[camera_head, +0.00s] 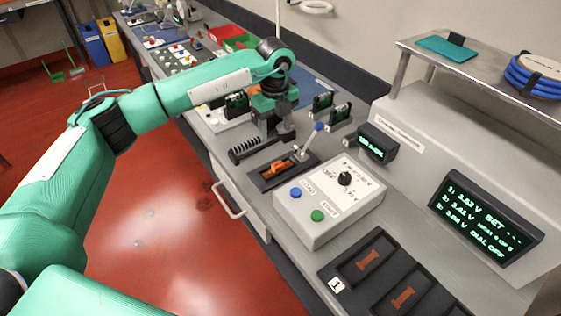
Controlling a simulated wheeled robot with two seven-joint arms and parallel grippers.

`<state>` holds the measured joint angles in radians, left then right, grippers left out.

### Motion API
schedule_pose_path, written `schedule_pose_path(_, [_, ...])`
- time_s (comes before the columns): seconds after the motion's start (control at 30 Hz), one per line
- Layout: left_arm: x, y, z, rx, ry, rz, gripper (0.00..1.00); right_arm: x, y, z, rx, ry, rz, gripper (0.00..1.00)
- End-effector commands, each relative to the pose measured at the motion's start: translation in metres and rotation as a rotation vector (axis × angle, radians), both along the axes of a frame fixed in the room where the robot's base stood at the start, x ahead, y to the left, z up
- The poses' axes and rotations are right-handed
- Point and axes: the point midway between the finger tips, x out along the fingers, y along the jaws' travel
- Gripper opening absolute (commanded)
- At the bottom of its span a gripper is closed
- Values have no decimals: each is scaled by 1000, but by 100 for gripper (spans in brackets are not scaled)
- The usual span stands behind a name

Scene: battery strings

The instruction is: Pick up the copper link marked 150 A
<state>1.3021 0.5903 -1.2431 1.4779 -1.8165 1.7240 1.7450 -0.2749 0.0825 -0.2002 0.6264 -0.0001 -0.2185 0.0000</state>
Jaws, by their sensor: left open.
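Two copper links lie in separate recesses of a dark tray (341,268) at the lower right: one (368,260) nearer the back and one (403,297) nearer the front edge of the picture. No rating mark on either is readable, so I cannot tell which is 150 A. My left gripper (274,134) is over the bench near its middle, well to the left of and beyond the tray. It is open, with its fingers pointing down. My right gripper is not in view.
A control box (330,208) with knob and buttons stands between my left gripper and the tray. A black fixture (262,181) with an orange part and a blue-tipped lever is just before it. Green-board modules (340,113) stand behind. A lit display (484,222) is at right.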

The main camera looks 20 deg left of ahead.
Motion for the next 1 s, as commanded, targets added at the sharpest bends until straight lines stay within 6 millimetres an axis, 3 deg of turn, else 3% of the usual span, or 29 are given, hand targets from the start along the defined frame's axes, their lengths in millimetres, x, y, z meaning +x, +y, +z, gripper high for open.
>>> schedule_pose_path(0.2, [-1, -1, -44, -3, 4, -2, 58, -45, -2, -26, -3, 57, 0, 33])
schedule_pose_path(0.3, [-1, -1, -64, -4, 3, -3, 58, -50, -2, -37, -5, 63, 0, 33])
schedule_pose_path(0.4, [0, -2, -78, -5, 1, -4, 58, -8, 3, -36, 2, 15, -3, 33])
schedule_pose_path(0.57, [0, -3, -91, -5, 2, -4, 58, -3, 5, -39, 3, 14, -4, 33])
schedule_pose_path(0.8, [3, -5, -126, -6, 2, -5, 58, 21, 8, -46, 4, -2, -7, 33])
schedule_pose_path(1.0, [3, -5, -133, -6, 2, -5, 58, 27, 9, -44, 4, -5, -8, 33])
